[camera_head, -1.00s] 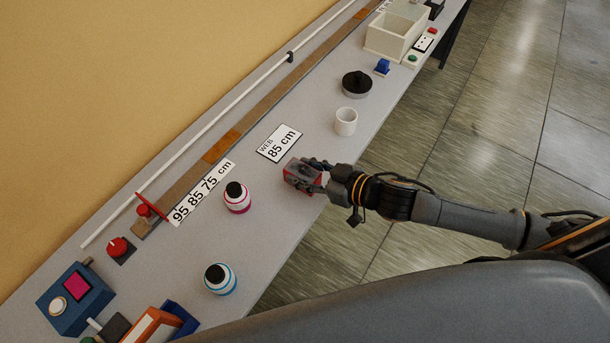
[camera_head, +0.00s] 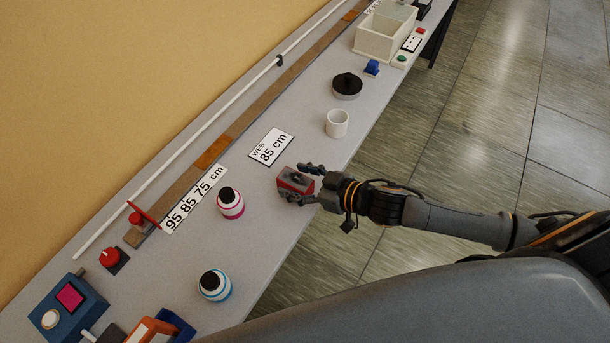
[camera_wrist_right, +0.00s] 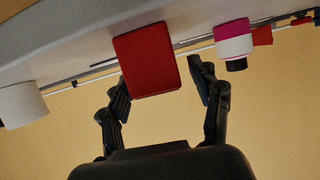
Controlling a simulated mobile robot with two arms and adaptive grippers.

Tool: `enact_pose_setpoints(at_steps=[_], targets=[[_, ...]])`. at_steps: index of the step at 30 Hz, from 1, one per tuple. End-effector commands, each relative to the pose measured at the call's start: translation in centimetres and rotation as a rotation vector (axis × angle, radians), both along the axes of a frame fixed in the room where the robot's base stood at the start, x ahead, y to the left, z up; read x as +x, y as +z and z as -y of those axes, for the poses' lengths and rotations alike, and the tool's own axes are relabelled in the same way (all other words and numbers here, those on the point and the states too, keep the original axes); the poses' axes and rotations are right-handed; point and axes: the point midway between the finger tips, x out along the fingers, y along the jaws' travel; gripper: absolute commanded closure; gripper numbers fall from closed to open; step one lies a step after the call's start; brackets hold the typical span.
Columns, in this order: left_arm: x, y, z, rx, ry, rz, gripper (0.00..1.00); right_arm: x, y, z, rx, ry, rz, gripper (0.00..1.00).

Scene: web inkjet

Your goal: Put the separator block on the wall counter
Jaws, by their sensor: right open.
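The separator block appears to be the red block with a grey top (camera_head: 295,182), resting on the grey wall counter (camera_head: 270,220) near its front edge, in front of the "WEB 85 cm" card. It shows as a red face in the right wrist view (camera_wrist_right: 147,60). My right gripper (camera_head: 308,183) is open, its fingers at either side of the block's near end. In the right wrist view the right gripper's fingertips (camera_wrist_right: 162,82) are spread and appear clear of the block's sides. My left gripper is not in view.
A white cup (camera_head: 337,123) and a black round pot (camera_head: 347,86) stand further along. A magenta-banded bottle (camera_head: 230,203) and a blue-banded bottle (camera_head: 215,285) stand to the left. A cream bin (camera_head: 383,40) is at the far end. The counter around the block is clear.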

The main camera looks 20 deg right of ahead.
Motion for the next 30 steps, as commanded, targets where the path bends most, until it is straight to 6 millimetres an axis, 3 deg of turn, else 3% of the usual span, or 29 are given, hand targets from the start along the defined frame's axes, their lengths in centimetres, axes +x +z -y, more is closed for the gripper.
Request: enact_pose_setpoints(at_steps=[21,30], targets=[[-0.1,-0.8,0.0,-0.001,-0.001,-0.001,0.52,-6.6,3.5,5.0,-0.001,0.001,-0.003,0.36],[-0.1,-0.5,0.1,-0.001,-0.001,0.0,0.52,-8.3,4.5,6.5,0.0,-0.002,-0.002,0.36]])
